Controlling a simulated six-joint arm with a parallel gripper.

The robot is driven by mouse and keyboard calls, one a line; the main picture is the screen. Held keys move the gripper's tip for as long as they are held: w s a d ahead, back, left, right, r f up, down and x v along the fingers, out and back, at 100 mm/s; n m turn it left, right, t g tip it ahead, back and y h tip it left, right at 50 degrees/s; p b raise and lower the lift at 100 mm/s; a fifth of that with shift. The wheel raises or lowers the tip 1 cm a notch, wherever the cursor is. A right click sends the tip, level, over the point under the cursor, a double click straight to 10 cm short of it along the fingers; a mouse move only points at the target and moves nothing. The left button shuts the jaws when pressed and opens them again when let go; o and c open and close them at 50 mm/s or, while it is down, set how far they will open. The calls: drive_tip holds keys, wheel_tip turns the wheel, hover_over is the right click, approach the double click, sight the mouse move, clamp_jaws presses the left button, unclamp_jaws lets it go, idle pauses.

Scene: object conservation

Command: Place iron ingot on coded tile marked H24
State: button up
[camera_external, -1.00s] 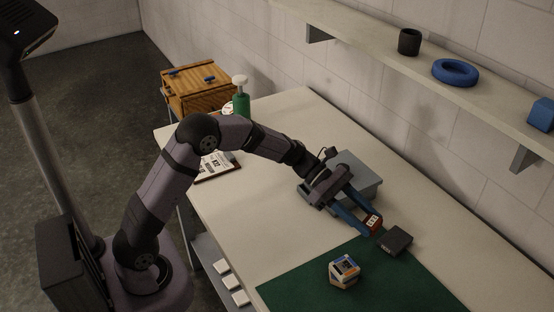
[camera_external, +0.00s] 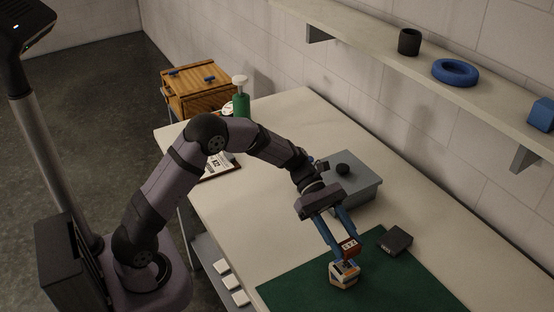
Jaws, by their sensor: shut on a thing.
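My gripper (camera_external: 340,236) points down over the green mat and is shut on a small red block (camera_external: 349,246) with white markings. The block is just above or touching the back of a multi-coloured, many-sided block (camera_external: 344,280) on the mat; I cannot tell which. A dark grey block (camera_external: 396,240) with faint lettering lies at the mat's back edge, right of my gripper; it may be the iron ingot. I cannot read H24 on anything.
A grey box with a black knob (camera_external: 362,192) stands behind my gripper. A green pump bottle (camera_external: 240,104), a wooden crate (camera_external: 200,90) and a lettered plaque (camera_external: 222,168) are at the far left. The green mat (camera_external: 300,286) is clear on the left.

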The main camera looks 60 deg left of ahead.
sight(341, 261)
drive_tip(key=shift+f+p, duration=0.5)
drive_tip(key=shift+f, duration=2.05)
drive_tip(key=shift+f, duration=0.15)
drive_tip(key=o, duration=1.4)
drive_tip(key=shift+f, duration=0.1)
drive_tip(key=shift+a+r, duration=0.1)
drive_tip(key=shift+r, duration=0.1)
drive_tip(key=b+v, duration=0.3)
drive_tip(key=v, duration=0.8)
drive_tip(key=shift+a+r+b, duration=0.15)
drive_tip(key=shift+a+b, duration=0.15)
drive_tip(key=shift+a, duration=0.1)
